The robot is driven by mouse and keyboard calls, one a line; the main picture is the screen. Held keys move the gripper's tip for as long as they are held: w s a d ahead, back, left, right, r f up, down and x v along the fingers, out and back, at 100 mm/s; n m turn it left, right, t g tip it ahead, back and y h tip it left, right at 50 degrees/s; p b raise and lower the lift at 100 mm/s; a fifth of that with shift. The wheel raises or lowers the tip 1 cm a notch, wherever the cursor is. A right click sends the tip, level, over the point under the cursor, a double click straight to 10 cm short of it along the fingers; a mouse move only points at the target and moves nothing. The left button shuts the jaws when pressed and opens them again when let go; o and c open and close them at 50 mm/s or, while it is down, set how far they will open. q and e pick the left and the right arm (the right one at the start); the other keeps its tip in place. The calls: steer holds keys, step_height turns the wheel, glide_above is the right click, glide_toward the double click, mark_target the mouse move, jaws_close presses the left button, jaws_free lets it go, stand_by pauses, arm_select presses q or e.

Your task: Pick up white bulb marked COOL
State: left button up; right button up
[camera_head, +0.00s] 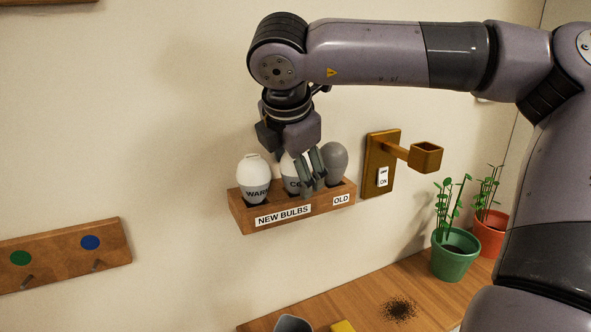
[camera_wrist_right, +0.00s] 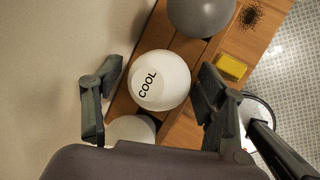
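The white bulb marked COOL (camera_head: 289,172) stands in the middle of the wooden bulb rack (camera_head: 270,222) on the wall, partly hidden behind my right gripper. In the right wrist view the COOL bulb (camera_wrist_right: 162,80) lies between the spread fingers of my right gripper (camera_wrist_right: 155,95), with a gap on both sides. My right gripper (camera_head: 309,172) is open, just above and in front of the bulb in the head view. A white bulb marked WARM (camera_head: 254,177) stands to its left, and a grey bulb (camera_head: 337,163) to its right by the OLD label. My left gripper is not in view.
A wooden wall fixture (camera_head: 381,163) with an ON switch and a projecting socket is right of the rack. Green (camera_head: 455,254) and red (camera_head: 489,234) plant pots, a soil patch (camera_head: 398,309) and a yellow block (camera_head: 342,326) are on the wooden surface below.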

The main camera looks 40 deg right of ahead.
steer(key=shift+d, duration=0.1)
steer(key=c, duration=1.1)
